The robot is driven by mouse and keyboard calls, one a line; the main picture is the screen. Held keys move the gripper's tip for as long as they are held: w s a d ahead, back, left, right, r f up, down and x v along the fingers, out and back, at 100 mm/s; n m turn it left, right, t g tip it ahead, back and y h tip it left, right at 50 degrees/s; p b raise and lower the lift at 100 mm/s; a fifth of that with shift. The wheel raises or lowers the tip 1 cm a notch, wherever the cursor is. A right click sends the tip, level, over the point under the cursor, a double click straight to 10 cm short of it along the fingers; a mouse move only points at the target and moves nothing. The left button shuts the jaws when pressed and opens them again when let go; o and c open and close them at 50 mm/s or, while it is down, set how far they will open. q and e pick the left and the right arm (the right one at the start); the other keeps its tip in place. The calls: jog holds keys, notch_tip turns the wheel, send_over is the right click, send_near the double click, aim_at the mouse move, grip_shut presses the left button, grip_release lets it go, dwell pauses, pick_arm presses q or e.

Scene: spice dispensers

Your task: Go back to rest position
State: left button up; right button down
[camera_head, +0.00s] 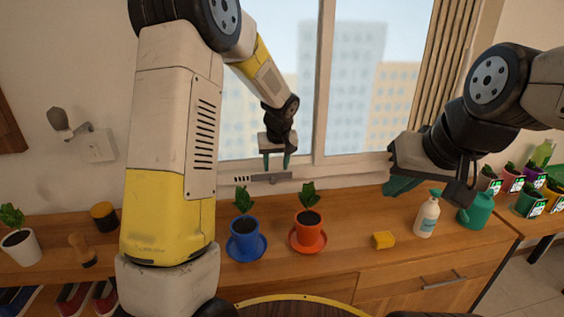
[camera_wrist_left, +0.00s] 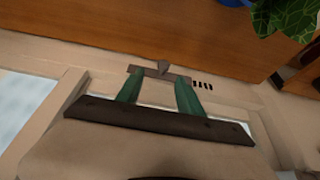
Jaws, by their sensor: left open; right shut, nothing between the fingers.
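My left gripper (camera_head: 276,162) hangs in front of the window, above the back of the wooden counter. Its two green fingers are apart with nothing between them. In the left wrist view the left gripper (camera_wrist_left: 157,88) shows its open fingers before the wall and window latch. My right gripper (camera_head: 400,186) is at the right, above the counter and left of the white spray bottle (camera_head: 427,215). Its green fingers look closed and hold nothing visible. Both arms are raised over the counter.
The wooden counter (camera_head: 350,262) holds a blue pot (camera_head: 246,245) and an orange pot (camera_head: 308,236), each with a plant on a saucer. A yellow sponge (camera_head: 383,240), green watering can (camera_head: 476,211) and white pot (camera_head: 20,246) stand there too. The window latch (camera_head: 262,178) is behind my left gripper.

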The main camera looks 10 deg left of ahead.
pick_arm(q)
jog(key=s+a+r+m+t+h, duration=0.1)
jog(key=s+a+r, duration=0.1)
jog(key=s+r, duration=0.75)
jog(key=s+a+r+m+h, duration=0.15)
jog(key=s+r, duration=0.45)
jog(key=s, duration=0.6)
jog(key=s+m, duration=0.1)
jog(key=s, duration=0.9)
jog(key=shift+s+d+r+t+h, duration=0.2)
jog(key=shift+d+t+h, duration=0.1)
jog(key=shift+t+h, duration=0.15)
